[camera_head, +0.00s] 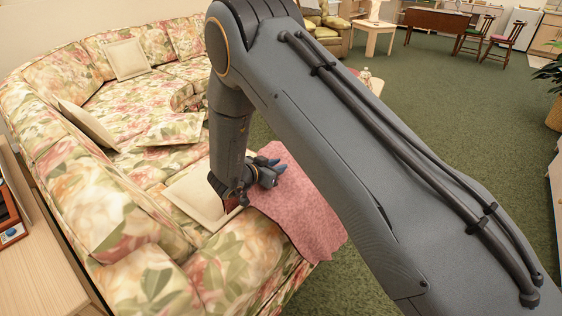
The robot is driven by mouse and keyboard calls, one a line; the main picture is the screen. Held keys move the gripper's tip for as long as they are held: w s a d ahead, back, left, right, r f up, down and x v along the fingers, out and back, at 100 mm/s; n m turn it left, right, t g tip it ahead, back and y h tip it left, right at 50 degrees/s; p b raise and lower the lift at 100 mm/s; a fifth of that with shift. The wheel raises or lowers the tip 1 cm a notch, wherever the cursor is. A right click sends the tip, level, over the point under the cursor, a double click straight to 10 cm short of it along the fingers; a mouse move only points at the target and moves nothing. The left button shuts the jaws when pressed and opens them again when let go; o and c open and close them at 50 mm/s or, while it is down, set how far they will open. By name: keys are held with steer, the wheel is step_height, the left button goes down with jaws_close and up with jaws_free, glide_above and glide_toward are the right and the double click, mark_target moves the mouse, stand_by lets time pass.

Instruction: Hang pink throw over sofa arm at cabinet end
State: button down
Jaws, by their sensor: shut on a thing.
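The pink throw (308,218) lies on the front edge of the floral sofa's near seat and drapes down towards the green carpet. The wooden cabinet (38,262) stands at the left, beside the sofa's near end.
A cream cushion (198,200) lies on the seat just left of my gripper. Other cushions (88,125) rest further along the sofa. A red and blue item (10,215) sits on the cabinet. My arm hides much of the middle. Open carpet (470,110) lies to the right.

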steer(key=shift+f+b, duration=2.7)
steer(key=shift+f, duration=1.65)
steer(key=c, duration=1.4)
jaws_free()
steer(key=shift+b+v, duration=0.3)
steer(key=shift+v, duration=3.6)
